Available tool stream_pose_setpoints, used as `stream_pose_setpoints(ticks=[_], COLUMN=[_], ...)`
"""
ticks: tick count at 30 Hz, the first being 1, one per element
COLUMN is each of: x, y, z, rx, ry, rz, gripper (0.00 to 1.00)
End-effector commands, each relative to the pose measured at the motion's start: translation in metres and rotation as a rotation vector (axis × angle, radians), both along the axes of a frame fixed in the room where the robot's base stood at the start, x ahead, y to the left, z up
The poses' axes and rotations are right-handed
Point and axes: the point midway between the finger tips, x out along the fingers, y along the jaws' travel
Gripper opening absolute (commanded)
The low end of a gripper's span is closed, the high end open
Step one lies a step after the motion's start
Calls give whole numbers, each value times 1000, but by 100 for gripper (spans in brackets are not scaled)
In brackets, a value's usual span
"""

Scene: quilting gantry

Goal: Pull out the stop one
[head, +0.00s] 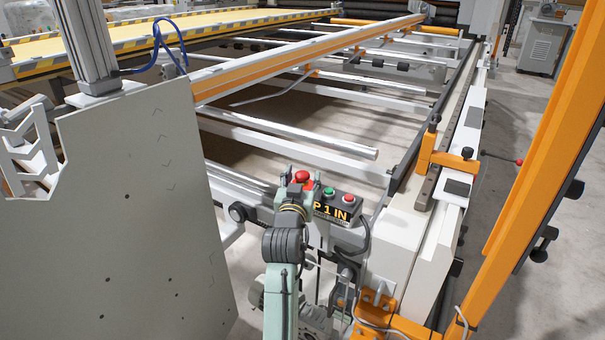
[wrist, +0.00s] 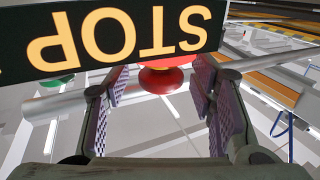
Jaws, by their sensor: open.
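The stop button is a red mushroom-shaped knob (head: 304,177) at the left end of a small control box on the gantry frame in the head view. In the wrist view the red knob (wrist: 161,80) sits beneath an upside-down black label reading STOP (wrist: 128,38) in yellow. My gripper (wrist: 160,97) is open, with one ridged pad on each side of the knob and clear gaps to both. Whether the pads reach level with the knob is hard to tell. In the head view my arm hides the left part of the label, leaving "P 1 IN" (head: 333,213) readable.
A green button (head: 328,191) and a smaller red button (head: 348,198) stand right of the knob. A large grey panel (head: 145,210) stands at left, and an orange post (head: 545,150) at right. White rails and metal rollers (head: 290,134) stretch behind.

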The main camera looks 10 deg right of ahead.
Motion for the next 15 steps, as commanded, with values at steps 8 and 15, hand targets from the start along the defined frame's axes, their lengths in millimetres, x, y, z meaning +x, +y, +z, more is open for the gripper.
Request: stream_pose_setpoints(ticks=[8,15], x=[9,9], y=[-4,-3], z=[0,0], rx=[0,0], ry=[-1,-1], rz=[0,1], gripper=[50,44])
